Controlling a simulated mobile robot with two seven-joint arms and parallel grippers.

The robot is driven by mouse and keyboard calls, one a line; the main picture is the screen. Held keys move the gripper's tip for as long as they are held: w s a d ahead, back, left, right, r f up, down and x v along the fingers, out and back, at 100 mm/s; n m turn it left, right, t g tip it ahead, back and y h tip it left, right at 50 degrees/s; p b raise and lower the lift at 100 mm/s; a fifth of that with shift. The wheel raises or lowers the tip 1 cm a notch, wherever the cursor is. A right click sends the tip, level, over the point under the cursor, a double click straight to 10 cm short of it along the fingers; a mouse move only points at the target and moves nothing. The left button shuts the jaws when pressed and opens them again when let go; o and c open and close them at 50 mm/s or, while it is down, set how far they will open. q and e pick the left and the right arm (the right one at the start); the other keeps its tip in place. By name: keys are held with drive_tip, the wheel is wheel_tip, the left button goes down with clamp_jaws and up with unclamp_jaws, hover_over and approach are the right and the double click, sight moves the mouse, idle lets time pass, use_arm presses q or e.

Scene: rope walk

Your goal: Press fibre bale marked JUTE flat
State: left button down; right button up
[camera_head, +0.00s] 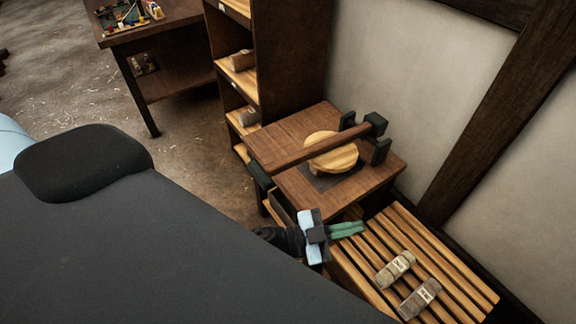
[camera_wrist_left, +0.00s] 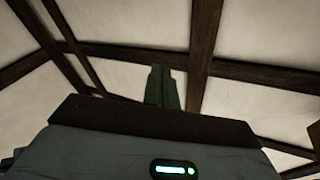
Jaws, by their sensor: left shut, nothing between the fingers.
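My left gripper (camera_head: 347,229) is shut and empty, its green fingers close together above the near end of a slatted rack. The shut fingers also show in the left wrist view (camera_wrist_left: 160,86), against the ceiling. Two fibre bales, one (camera_head: 395,270) and another (camera_head: 419,298), lie on the rack; their pale labels are too small to read. A press stands behind the gripper, with a wooden lever (camera_head: 300,152) lying low across a round wooden plate (camera_head: 338,159). I see no bale under the plate. My right gripper is not in view.
The slatted rack (camera_head: 437,254) stands against the wall, right of the press table (camera_head: 309,199). A shelf unit (camera_head: 293,60) behind holds more bundles (camera_head: 242,60). A dark table (camera_head: 160,33) with small coloured items is at the upper left. The floor between is clear.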

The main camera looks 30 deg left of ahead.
use_arm(q)
drive_tip(key=w+a+f+m+g+y+b, duration=0.4)
drive_tip(key=w+a+f+m+g+y, duration=0.35)
drive_tip(key=m+g, duration=0.5)
drive_tip(key=w+a+r+n+y, duration=0.1)
drive_tip(key=w+a+r+y, duration=0.1)
drive_tip(key=a, duration=0.4)
drive_tip(key=w+a+r+n+y+b, duration=0.1)
drive_tip(key=w+a+r+n+y, duration=0.1)
drive_tip(key=a, duration=0.5)
drive_tip(key=w+a+r+n+y, duration=0.2)
drive_tip(key=w+a+y, duration=0.2)
drive_tip(key=a, duration=0.2)
drive_tip(key=shift+a+r+n+g+b, duration=0.15)
drive_tip(key=shift+a+n+g+b, duration=0.1)
drive_tip(key=shift+b, duration=0.1)
drive_tip(key=shift+d, duration=0.1)
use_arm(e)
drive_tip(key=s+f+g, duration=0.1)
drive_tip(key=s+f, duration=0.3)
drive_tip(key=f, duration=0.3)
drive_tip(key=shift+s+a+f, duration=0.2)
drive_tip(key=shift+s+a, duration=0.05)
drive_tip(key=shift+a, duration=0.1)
